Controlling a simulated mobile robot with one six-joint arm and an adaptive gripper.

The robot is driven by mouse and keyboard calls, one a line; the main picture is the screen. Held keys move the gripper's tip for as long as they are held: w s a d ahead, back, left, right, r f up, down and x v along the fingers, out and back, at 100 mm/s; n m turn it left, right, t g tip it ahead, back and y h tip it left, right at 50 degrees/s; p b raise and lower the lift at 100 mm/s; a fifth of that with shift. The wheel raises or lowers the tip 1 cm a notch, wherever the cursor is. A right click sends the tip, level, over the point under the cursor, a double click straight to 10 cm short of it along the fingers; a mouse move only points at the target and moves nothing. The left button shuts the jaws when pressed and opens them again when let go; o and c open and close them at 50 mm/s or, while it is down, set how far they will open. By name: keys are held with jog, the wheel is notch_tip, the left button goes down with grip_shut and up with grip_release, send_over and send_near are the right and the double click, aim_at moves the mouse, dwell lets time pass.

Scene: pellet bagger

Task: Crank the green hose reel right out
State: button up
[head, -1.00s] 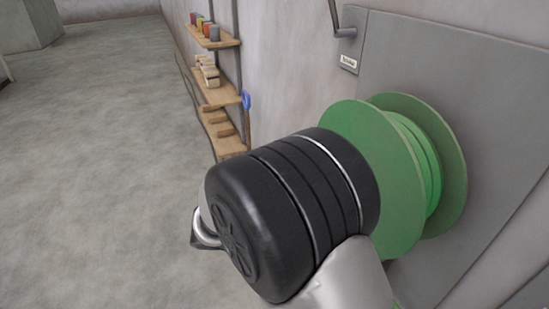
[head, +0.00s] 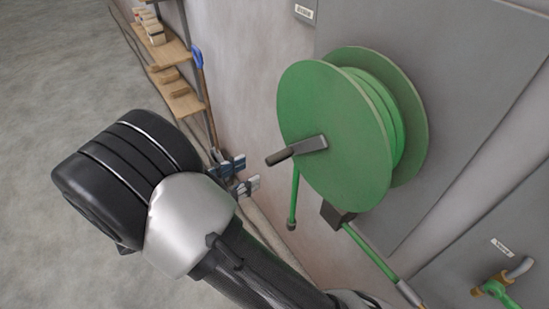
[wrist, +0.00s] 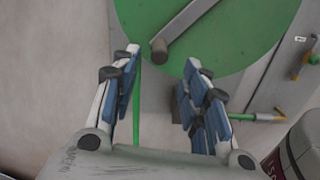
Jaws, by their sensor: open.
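The green hose reel (head: 330,130) is mounted on a grey wall panel, with green hose wound between its two discs. Its dark crank (head: 308,146) lies across the front disc, and the handle (head: 279,157) sticks out toward the left. In the wrist view the crank handle (wrist: 159,47) shows just beyond the fingertips, roughly between them, with the reel disc (wrist: 235,30) behind. My gripper (wrist: 163,60) is open and empty. In the head view my gripper (head: 246,173) is left of the reel and slightly below the handle, apart from it. A short green hose end (head: 293,200) hangs below the reel.
A dark bracket (head: 335,213) with a green pipe (head: 370,252) sits under the reel. A tap with green fitting (head: 495,285) is at lower right. Wooden shelves (head: 180,97) and a blue-handled tool (head: 197,60) stand along the wall at left. The floor (head: 60,60) at left is clear.

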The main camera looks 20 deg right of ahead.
aim_at(275, 159)
jog(key=x, duration=0.9)
jog(key=shift+d+b, duration=0.2)
jog(key=shift+b, duration=0.15)
jog(key=shift+c, duration=0.2)
grip_shut()
